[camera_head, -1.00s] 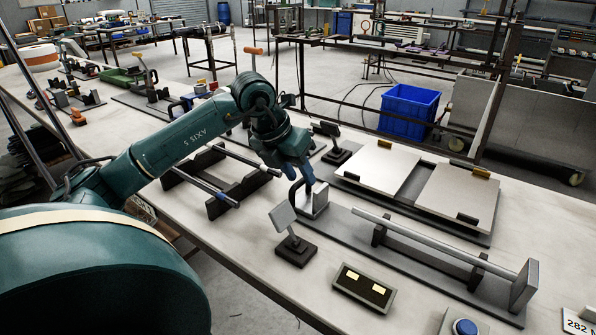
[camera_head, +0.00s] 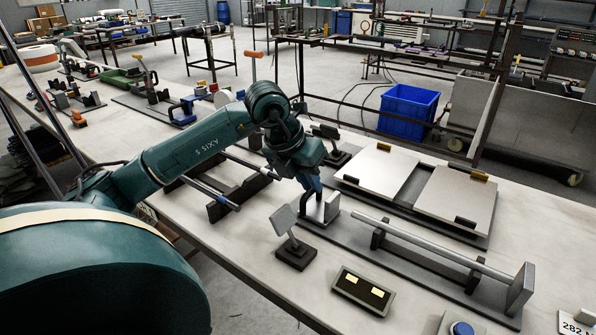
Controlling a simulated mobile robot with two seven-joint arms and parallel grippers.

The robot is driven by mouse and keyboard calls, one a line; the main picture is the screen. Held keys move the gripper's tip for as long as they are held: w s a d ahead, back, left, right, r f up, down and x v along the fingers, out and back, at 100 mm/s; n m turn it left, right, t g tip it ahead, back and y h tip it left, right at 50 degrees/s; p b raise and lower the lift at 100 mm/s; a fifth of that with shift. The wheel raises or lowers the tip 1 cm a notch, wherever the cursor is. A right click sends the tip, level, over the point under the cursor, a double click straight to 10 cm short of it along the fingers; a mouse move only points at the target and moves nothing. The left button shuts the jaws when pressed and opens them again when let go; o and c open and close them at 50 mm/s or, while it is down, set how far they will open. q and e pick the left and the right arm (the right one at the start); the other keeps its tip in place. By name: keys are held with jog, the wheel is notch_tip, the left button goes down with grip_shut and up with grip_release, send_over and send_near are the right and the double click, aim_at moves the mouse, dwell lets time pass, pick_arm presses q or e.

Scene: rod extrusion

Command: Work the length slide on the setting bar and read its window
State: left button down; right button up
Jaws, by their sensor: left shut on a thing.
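The setting bar is a long grey base (camera_head: 418,262) with a silver rod (camera_head: 430,246) held on dark supports and an upright plate (camera_head: 520,289) at its near right end. The length slide (camera_head: 328,208), a small grey block with a dark curved handle, stands at the bar's far left end. My left gripper (camera_head: 312,187) is down at this slide and shut on its handle; the fingertips are partly hidden by the wrist. A dark panel with two pale lit windows (camera_head: 363,290) lies in front of the bar; I cannot read any figures. My right gripper is out of view.
A tilted grey plate on a stand (camera_head: 284,220) is close to the left gripper. Two pale flat plates (camera_head: 455,195) lie behind the bar. A dark rack with rods (camera_head: 225,204) is at left. A blue button (camera_head: 461,329) and a "282" card (camera_head: 574,327) are near front right.

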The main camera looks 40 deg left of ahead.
aim_at(335, 198)
pick_arm(q)
jog(key=d, duration=0.4)
jog(key=d+p, duration=0.1)
jog(key=d, duration=0.1)
jog(key=shift+w, duration=0.25)
jog(key=c, duration=2.1)
grip_release()
jog(key=shift+d, duration=0.1)
jog(key=shift+o, duration=0.4)
jog(key=o, duration=0.6)
jog(key=shift+d, duration=0.15)
jog(key=shift+c, duration=0.2)
jog(key=v, duration=1.3)
jog(key=shift+a, duration=0.35)
jog(key=shift+r, duration=0.1)
